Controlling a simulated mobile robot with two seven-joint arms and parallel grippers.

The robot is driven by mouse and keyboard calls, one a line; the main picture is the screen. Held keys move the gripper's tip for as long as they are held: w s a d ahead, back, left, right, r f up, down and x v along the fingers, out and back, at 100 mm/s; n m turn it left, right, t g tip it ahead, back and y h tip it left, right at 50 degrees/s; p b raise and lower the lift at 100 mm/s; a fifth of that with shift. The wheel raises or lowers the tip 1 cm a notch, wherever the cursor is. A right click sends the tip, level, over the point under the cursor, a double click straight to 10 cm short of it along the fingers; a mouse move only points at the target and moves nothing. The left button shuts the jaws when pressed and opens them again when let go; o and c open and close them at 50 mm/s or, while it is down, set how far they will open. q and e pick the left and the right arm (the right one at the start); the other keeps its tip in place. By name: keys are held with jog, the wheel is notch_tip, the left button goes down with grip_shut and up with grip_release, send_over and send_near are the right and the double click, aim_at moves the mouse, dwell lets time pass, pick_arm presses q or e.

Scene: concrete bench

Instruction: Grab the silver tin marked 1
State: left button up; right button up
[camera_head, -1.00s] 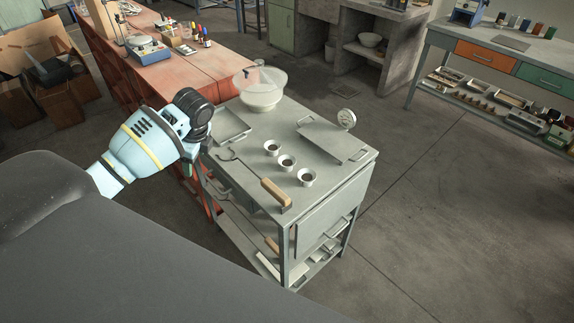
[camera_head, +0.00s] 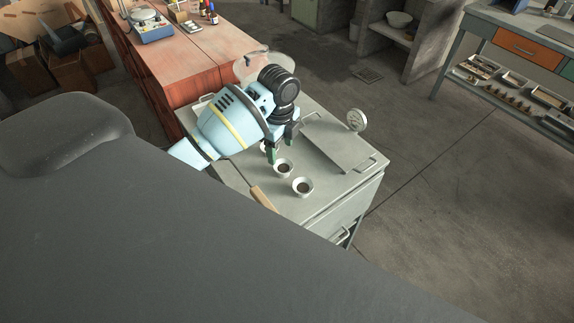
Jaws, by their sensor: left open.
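Several small round silver tins with dark insides stand in a row on the grey metal cart (camera_head: 325,205). The nearest tin (camera_head: 303,187) and the middle tin (camera_head: 283,168) show clearly. The far tin (camera_head: 265,147) is mostly hidden behind my left gripper. No number can be read on any of them. My left gripper (camera_head: 281,151) is open, its fingertips pointing down over the far end of the row, close to the middle tin. Whether a tin is between the fingers cannot be told. My right gripper is out of view.
A flat tray with handles (camera_head: 338,145) and a round gauge (camera_head: 356,120) lie right of the tins. A wooden-handled tool (camera_head: 264,199) lies in front. A clear bowl (camera_head: 250,68) stands behind my gripper. The red bench (camera_head: 200,60) is at back left.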

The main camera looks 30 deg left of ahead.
aim_at(282, 167)
pick_arm(q)
jog(key=shift+s+f, duration=0.2)
jog(key=shift+f, duration=1)
jog(key=shift+w+f, duration=0.1)
jog(key=shift+f, duration=0.05)
notch_tip(282, 167, down, 5)
jog(key=shift+w+d, duration=0.1)
jog(key=shift+d, duration=0.05)
jog(key=shift+c, duration=0.4)
jog(key=c, duration=0.7)
